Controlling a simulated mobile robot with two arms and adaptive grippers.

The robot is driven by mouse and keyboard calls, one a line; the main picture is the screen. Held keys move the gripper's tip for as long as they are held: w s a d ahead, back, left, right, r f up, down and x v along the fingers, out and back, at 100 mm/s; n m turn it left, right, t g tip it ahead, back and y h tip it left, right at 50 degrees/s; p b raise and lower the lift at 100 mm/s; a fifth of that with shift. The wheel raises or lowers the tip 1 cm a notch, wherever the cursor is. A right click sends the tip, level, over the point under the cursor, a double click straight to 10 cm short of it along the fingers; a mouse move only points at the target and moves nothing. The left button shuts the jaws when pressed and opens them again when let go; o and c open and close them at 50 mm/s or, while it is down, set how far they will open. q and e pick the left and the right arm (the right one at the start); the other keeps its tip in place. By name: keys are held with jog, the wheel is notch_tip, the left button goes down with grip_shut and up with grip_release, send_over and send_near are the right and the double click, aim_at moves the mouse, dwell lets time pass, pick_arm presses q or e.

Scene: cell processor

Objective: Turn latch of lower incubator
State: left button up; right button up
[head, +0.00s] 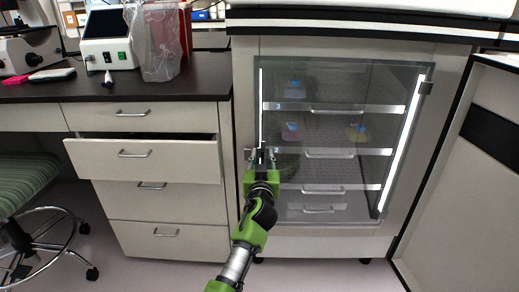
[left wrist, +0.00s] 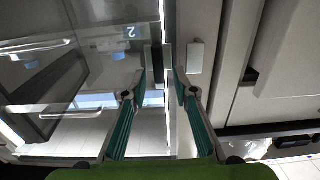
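The lower incubator (head: 345,130) is a cabinet with a clear glass door, closed, with lit strips along its sides. Its latch (head: 248,154) is a small grey piece at the door's left edge, about mid-height, partly hidden by my left gripper (head: 262,158). In the left wrist view, my left gripper (left wrist: 160,85) has its two green fingers apart, with a gap between the tips. A dark upright latch piece (left wrist: 156,62) shows just beyond the tips, and a grey block (left wrist: 195,57) sits to its right. I cannot tell whether the fingers touch the latch. My right gripper is not in view.
Shelves with coloured items (head: 290,132) stand behind the glass. Left of the incubator are drawers, one (head: 145,158) pulled slightly open. A stool (head: 30,185) stands at the far left. A cabinet panel (head: 465,190) is at the right. The floor in front is clear.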

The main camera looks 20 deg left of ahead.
pick_arm(q)
jog(key=shift+w+r, duration=0.1)
jog(key=shift+w, duration=0.2)
grip_shut()
